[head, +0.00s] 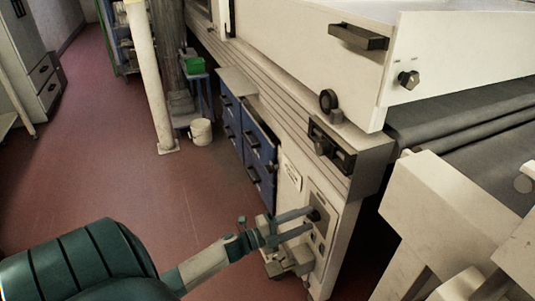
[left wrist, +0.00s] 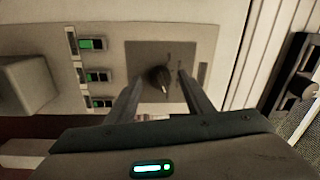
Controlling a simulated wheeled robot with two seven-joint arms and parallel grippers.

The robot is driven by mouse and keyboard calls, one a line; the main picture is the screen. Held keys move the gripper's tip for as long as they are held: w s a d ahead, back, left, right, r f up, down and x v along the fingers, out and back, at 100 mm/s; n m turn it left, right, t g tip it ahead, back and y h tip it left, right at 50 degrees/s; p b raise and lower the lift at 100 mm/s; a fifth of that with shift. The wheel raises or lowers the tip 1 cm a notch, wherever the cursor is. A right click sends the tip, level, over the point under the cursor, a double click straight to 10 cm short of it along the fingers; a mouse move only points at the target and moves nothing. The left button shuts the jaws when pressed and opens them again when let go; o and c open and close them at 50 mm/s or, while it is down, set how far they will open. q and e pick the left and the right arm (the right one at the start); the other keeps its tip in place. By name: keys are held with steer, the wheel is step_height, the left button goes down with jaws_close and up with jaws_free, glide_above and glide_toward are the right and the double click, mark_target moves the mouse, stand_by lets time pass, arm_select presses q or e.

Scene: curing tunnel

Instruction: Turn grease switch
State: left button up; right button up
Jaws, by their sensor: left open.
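The grease switch (left wrist: 156,79) is a dark rotary knob on a square dark plate, set in a light panel, in the left wrist view. In the head view the knob (head: 314,215) sits on the grey panel at the machine's lower front. My left gripper (head: 308,220) is open with its fingers pointing at the panel. In the left wrist view its two fingers (left wrist: 158,85) stand either side of the knob, with gaps on both sides. I cannot tell whether the tips touch the plate. My right gripper is not in view.
A protruding box (left wrist: 27,85) is further left. Blue drawers (head: 249,140) stand beside the panel in the head view. The red floor (head: 130,165) to the left is mostly clear.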

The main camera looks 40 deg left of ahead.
arm_select(q)
steer(key=r+v, duration=0.1)
steer(key=v, duration=1.5)
steer(key=shift+f, duration=0.5)
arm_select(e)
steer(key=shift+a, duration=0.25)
arm_select(q)
steer(key=shift+s, duration=0.15)
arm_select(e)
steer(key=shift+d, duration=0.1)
arm_select(q)
steer(key=d+f+n+g+y, duration=0.3)
steer(key=d+f+n+y, duration=0.35)
steer(key=d+n, duration=0.5)
steer(key=s+d+n+g+h, duration=0.2)
steer(key=s+d+n+g, duration=0.55)
steer(key=s+d, duration=0.7)
step_height(320, 180, down, 18)
steer(key=a+g+y+p, duration=0.1)
steer(key=a+p, duration=0.1)
steer(key=p, duration=1.3)
steer(key=shift+s+m, duration=0.4)
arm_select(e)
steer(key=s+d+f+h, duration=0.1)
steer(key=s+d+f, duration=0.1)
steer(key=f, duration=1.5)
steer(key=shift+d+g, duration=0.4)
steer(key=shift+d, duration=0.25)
